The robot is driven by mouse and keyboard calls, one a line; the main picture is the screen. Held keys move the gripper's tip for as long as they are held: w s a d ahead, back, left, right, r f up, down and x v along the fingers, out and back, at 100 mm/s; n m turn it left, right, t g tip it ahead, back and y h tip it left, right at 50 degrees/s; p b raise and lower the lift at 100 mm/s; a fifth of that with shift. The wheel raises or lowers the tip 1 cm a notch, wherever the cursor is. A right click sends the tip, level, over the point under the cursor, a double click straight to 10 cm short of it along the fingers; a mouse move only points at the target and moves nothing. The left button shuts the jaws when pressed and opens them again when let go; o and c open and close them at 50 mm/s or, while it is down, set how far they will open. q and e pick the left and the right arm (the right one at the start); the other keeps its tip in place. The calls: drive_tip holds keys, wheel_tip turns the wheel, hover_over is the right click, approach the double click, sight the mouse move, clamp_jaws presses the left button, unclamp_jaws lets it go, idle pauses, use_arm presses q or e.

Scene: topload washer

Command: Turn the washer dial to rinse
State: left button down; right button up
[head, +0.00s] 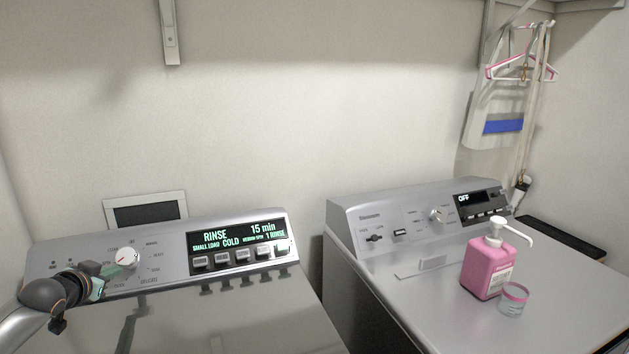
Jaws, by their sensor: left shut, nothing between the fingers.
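The washer (215,305) stands at the left with its control panel facing me. Its white round dial (128,258) sits left of the lit display (238,237), which reads RINSE, 15 min, SMALL LOAD, COLD and 1 RINSE. Printed cycle names ring the dial. My left gripper (108,272) is shut and empty, with its fingertips at the dial's lower left side. They look close to the dial or touching it; I cannot tell which. The gripper hides part of the panel's left end. My right gripper is not in view.
A second machine (400,290) at the right shows OFF on its display. A pink pump bottle (488,265) and a small clear cup (513,300) stand on it. Hangers (520,68) hang at the upper right. The washer's top is clear.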

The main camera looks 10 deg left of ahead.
use_arm(q)
drive_tip(key=shift+w+r, duration=0.1)
drive_tip(key=shift+r, duration=0.15)
drive_tip(key=shift+f+p, duration=0.15)
drive_tip(key=shift+p, duration=0.2)
drive_tip(key=shift+s+f, duration=0.1)
drive_tip(key=shift+s, duration=0.2)
drive_tip(key=shift+s+r+p, duration=0.3)
drive_tip(key=shift+p, duration=0.3)
drive_tip(key=s+r+p, duration=0.1)
drive_tip(key=s+d+r, duration=0.1)
drive_tip(key=s+r+p, duration=0.1)
drive_tip(key=shift+d+r+p, duration=0.3)
drive_tip(key=shift+r+p, duration=0.05)
drive_tip(key=shift+r, duration=0.05)
drive_tip(key=shift+f, duration=0.1)
